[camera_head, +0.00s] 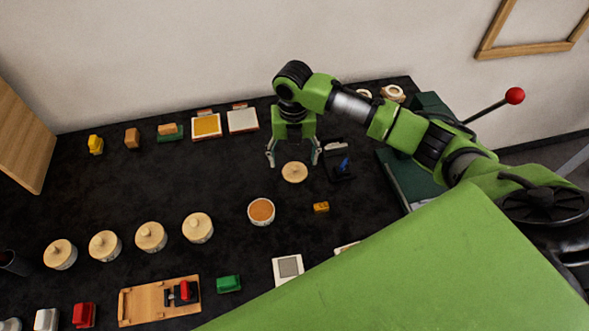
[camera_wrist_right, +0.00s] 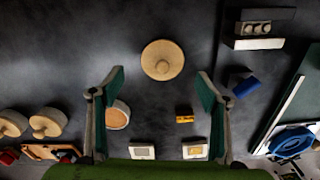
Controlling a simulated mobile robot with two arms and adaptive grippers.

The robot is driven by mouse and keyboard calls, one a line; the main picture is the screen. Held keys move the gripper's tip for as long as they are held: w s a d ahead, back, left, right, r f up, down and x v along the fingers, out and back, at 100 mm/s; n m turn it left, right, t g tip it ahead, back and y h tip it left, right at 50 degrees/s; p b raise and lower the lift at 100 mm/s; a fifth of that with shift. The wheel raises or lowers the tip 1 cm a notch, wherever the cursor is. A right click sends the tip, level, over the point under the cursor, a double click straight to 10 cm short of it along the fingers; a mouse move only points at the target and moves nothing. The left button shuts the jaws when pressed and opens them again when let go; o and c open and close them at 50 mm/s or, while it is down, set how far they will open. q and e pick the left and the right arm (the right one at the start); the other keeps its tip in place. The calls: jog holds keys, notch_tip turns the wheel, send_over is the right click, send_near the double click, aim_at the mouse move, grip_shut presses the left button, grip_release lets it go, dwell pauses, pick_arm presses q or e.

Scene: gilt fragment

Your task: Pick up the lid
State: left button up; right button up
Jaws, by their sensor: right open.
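A round pale wooden lid (camera_head: 294,172) with a small knob lies alone on the dark table. It also shows in the right wrist view (camera_wrist_right: 162,60), just beyond the fingertips and centred between them. My right gripper (camera_head: 293,158) is open and empty, fingers pointing down on either side above the lid; the lid looks untouched. In the right wrist view its two green fingers (camera_wrist_right: 161,75) stand wide apart. A round open pot (camera_head: 261,211) with orange-brown contents stands left of and nearer than the lid; it also shows in the wrist view (camera_wrist_right: 117,116). My left gripper is out of view.
Several lidded pots (camera_head: 198,228) stand in a row to the left. A dark holder with a blue piece (camera_head: 343,165) sits close right of the gripper. A small yellow-orange block (camera_head: 321,207) lies nearer. A wooden board (camera_head: 160,299) lies at the front left. Bare table surrounds the lid.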

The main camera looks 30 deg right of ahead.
aim_at(295, 166)
jog(key=f+p, duration=0.1)
jog(key=f, duration=0.2)
jog(key=shift+s+d+f+p, duration=0.1)
jog(key=shift+d+f+p, duration=0.1)
jog(key=shift+f+p, duration=0.15)
jog(key=shift+f, duration=0.5)
jog(key=c, duration=1)
jog(key=shift+r, duration=0.1)
